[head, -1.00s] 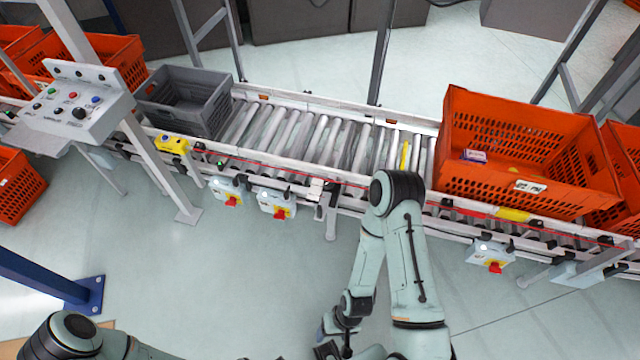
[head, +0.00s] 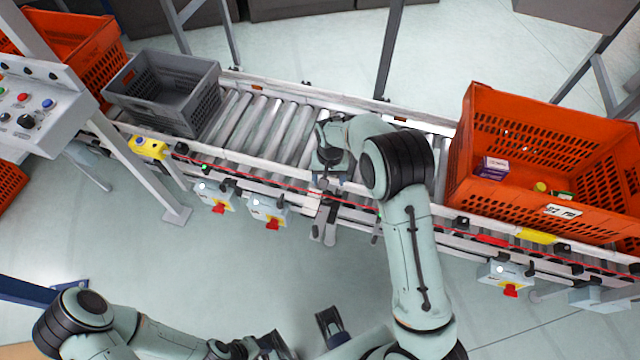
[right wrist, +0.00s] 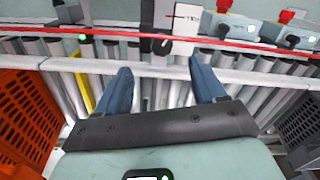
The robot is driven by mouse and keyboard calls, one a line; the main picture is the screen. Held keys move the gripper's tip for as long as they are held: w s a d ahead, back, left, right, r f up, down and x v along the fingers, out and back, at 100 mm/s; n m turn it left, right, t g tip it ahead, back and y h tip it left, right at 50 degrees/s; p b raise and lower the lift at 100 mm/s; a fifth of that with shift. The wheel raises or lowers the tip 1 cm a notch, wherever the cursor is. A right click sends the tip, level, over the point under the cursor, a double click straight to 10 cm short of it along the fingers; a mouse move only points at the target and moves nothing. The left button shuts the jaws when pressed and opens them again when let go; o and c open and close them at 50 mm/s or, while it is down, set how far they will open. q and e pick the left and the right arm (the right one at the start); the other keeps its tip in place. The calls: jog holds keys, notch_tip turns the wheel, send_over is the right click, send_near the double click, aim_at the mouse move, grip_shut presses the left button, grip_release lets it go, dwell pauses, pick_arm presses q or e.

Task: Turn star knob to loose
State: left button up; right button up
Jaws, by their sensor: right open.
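A small black knob (right wrist: 162,46) shows in the right wrist view on a pale bracket (right wrist: 185,22) at the conveyor's side rail; its star shape is too small to make out. My right gripper (right wrist: 160,68) is open and empty, its blue fingers pointing toward the rail with the knob beyond and between the tips, apart from them. In the head view my right gripper (head: 326,188) is over the near rail, and the wrist largely hides the knob area. My left gripper (head: 302,342) is low at the bottom edge, partly cut off, clear of the conveyor.
An orange tote (head: 478,130) with small packages stands on the roller conveyor (head: 262,125) at right, and a grey crate (head: 150,112) at left. Switch boxes with red handles (head: 268,208) hang below the near rail. A control panel (head: 45,105) stands far left.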

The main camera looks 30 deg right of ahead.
aim_at(327, 196)
jog(key=f, duration=0.8)
jog(key=w+f+b, duration=0.1)
jog(key=f, duration=0.3)
jog(key=shift+d, duration=0.2)
jog(key=shift+c, duration=0.4)
jog(key=c, duration=1)
